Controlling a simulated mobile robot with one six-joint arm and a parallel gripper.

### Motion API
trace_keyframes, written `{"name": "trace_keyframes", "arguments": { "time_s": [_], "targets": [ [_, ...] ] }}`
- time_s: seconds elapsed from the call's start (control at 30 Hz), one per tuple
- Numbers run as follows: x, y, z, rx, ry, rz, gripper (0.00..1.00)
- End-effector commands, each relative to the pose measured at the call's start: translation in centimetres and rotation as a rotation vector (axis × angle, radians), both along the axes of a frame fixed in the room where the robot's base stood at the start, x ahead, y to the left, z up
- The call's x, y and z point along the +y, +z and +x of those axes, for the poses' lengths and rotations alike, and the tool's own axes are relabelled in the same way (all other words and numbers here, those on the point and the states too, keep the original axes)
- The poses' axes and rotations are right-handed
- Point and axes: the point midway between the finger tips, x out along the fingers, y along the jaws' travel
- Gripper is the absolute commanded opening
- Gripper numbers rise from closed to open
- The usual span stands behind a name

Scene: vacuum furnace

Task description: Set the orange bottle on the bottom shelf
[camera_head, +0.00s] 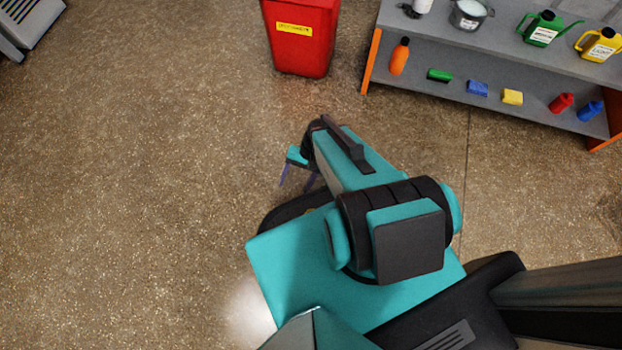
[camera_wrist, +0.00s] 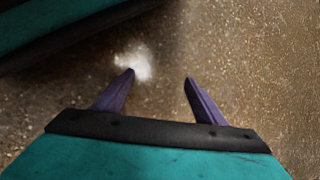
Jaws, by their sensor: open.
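The orange bottle (camera_head: 399,57) with a dark cap stands upright at the left end of the lower shelf (camera_head: 425,92) of the grey shelving unit, in the head view. My gripper (camera_head: 296,186) is near my base in the head view, well away from the bottle and lower left of it. In the wrist view my gripper (camera_wrist: 160,75) shows two purple fingers spread apart with nothing between them, above bare floor. The bottle does not show in the wrist view.
On the same shelf lie a green block (camera_head: 440,75), a blue sponge (camera_head: 477,88), a yellow sponge (camera_head: 512,97), a red bottle (camera_head: 561,103) and a blue bottle (camera_head: 590,111). Cans and a pot stand above. A red bin (camera_head: 301,38) stands left of the unit. The floor between is clear.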

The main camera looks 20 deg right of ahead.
Motion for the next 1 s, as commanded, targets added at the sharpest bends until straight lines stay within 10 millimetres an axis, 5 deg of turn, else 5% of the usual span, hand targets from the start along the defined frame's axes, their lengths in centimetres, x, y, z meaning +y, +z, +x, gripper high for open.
{"name": "trace_keyframes", "arguments": {
  "time_s": [0.1, 0.33, 1.0],
  "targets": [
    [-0.1, 0.1, -3.0, 0.017, 0.205, -0.079, 0.65],
    [-1.8, 0.5, -6.4, 0.043, 0.542, -0.212, 0.65],
    [-2.9, 1.4, -7.1, 0.054, 0.668, -0.264, 0.65]
  ]
}}
